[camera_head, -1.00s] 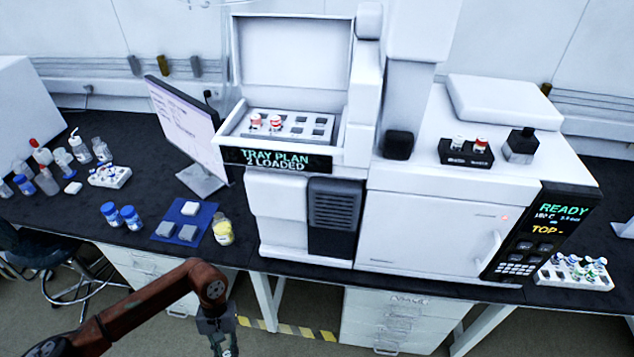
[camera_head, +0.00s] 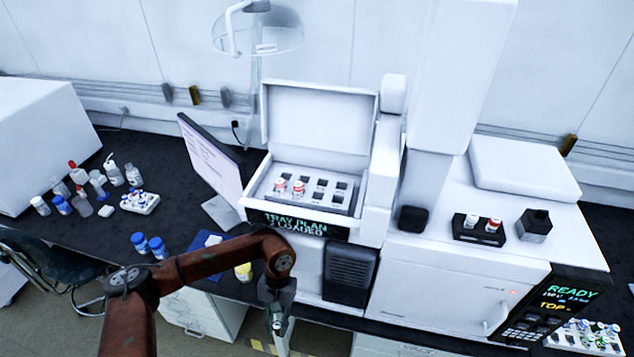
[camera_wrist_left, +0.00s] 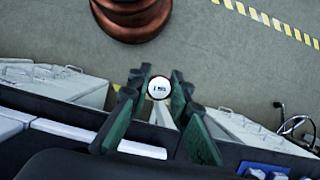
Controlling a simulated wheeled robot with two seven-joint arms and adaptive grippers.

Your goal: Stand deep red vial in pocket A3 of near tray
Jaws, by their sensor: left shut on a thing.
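My left gripper (camera_head: 277,318) hangs at the front of the bench in the head view. It is shut on a vial. In the left wrist view, the vial's round white cap (camera_wrist_left: 159,88) with small dark print shows between the two green-padded fingers; its body and colour are hidden. A pale tray (camera_head: 306,202) sits in the open-lidded bay, up and slightly right of the gripper. Two vials with red-and-white tops (camera_head: 298,189) stand at its left end; its other pockets look empty. Pocket labels are not readable. My right gripper is out of view.
A display reading "TRAY PLAN 2 LOADED" (camera_head: 295,224) fronts the bay. A raised lid (camera_head: 320,115) stands behind it and a monitor (camera_head: 208,160) stands left. A black holder (camera_head: 478,236) with two vials sits right. Bottles and a white rack (camera_head: 139,203) fill the bench's left.

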